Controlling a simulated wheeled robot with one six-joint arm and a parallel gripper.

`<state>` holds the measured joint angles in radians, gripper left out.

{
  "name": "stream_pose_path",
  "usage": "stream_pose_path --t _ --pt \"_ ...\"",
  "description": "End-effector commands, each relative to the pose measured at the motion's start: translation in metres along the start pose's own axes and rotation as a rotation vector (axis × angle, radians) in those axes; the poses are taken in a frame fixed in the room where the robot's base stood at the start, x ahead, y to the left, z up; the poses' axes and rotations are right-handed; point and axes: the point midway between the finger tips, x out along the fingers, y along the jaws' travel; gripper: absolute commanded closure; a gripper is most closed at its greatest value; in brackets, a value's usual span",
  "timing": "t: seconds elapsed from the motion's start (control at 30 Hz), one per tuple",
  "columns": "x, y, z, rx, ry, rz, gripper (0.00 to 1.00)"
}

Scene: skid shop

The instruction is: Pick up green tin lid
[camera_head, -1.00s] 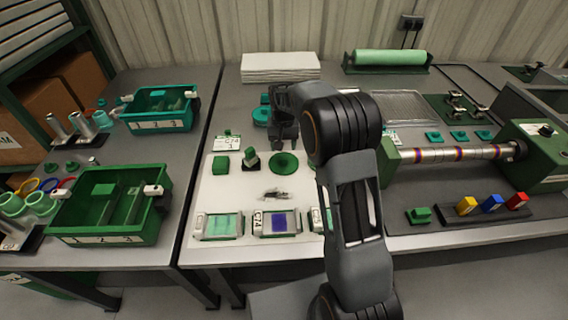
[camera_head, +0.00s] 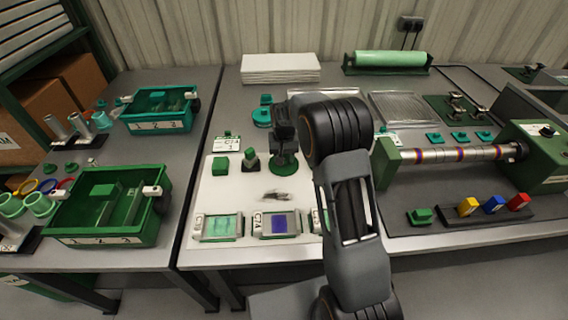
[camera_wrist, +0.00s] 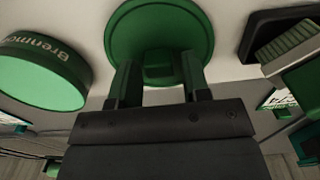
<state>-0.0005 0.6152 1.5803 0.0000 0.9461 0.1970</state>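The green tin lid (camera_head: 285,171) is a round, dark green disc with a small raised knob, lying on the pale board in the middle of the bench. In the wrist view the lid (camera_wrist: 128,28) fills the top centre, with its knob toward me. My gripper (camera_wrist: 160,72) is open, with one finger on each side of the knob; I cannot tell whether they touch it. In the head view my gripper (camera_head: 284,150) is right over the lid and hides much of it.
A green block (camera_head: 221,165) and a dark stamp-like piece (camera_head: 250,160) stand left of the lid. Framed trays (camera_head: 277,224) lie along the board's front. A round green tin (camera_wrist: 40,75) is close by at left in the wrist view. A roller machine (camera_head: 455,154) stands right.

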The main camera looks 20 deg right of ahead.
Motion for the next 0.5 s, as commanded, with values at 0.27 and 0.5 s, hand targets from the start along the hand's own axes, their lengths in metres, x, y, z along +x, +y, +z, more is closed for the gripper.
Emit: stream_pose_path --t 0.27,0.5 --pt "-0.0002 0.0000 0.0000 0.000 0.000 0.000 0.84" --pt "-0.0003 0.0000 -0.0001 0.000 0.000 0.000 0.96"
